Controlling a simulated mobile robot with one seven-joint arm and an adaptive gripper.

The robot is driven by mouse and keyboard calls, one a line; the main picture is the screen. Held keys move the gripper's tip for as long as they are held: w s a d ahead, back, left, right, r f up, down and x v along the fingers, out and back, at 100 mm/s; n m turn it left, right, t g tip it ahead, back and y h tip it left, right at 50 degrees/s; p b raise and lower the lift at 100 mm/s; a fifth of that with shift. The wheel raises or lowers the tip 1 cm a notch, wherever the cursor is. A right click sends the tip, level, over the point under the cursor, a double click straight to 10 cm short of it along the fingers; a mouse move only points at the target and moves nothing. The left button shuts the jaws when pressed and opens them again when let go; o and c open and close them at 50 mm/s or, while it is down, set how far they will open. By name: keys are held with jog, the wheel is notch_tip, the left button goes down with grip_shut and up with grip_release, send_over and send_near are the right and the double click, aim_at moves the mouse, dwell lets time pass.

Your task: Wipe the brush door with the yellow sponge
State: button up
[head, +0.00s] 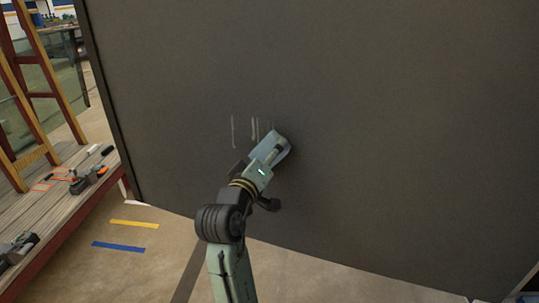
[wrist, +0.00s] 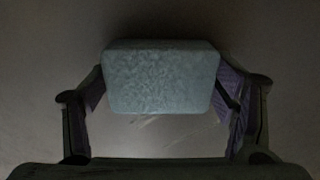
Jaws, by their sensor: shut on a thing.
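The brush door shows as a large dark grey upright panel (head: 380,110) filling much of the head view. Pale streaks (head: 254,129) mark it just left of my gripper (head: 278,147). In the wrist view my gripper (wrist: 160,84) is shut on the sponge (wrist: 162,78), a rounded block gripped at its left and right sides. It looks pale blue-grey there, not yellow. Faint pale marks (wrist: 150,121) show on the panel below the sponge. The sponge is at or very close to the panel; I cannot tell whether it touches.
A wooden workbench (head: 40,213) with tools on it stands at the left, beside a wooden ladder (head: 30,105). Yellow tape (head: 134,224) and blue tape (head: 118,247) lie on the floor. The panel right of my gripper is clear.

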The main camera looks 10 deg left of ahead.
aim_at(254, 153)
jog(key=shift+w+a, duration=0.1)
jog(key=shift+a, duration=1.75)
jog(key=shift+w+a+p, duration=0.1)
jog(key=shift+w+a, duration=0.1)
jog(key=shift+a, duration=1.1)
jog(key=shift+w+a+p, duration=0.1)
jog(key=shift+w+a, duration=0.15)
jog(key=shift+a, duration=1.05)
jog(key=shift+w+a+p, duration=0.1)
jog(key=shift+w+a, duration=0.1)
jog(key=shift+a, duration=1.1)
jog(key=shift+s, duration=0.1)
jog(key=shift+s+a, duration=0.2)
jog(key=shift+s, duration=1.25)
jog(key=shift+s+a, duration=0.15)
jog(key=shift+s, duration=1.3)
jog(key=shift+s+a, duration=0.15)
jog(key=shift+s, duration=1.3)
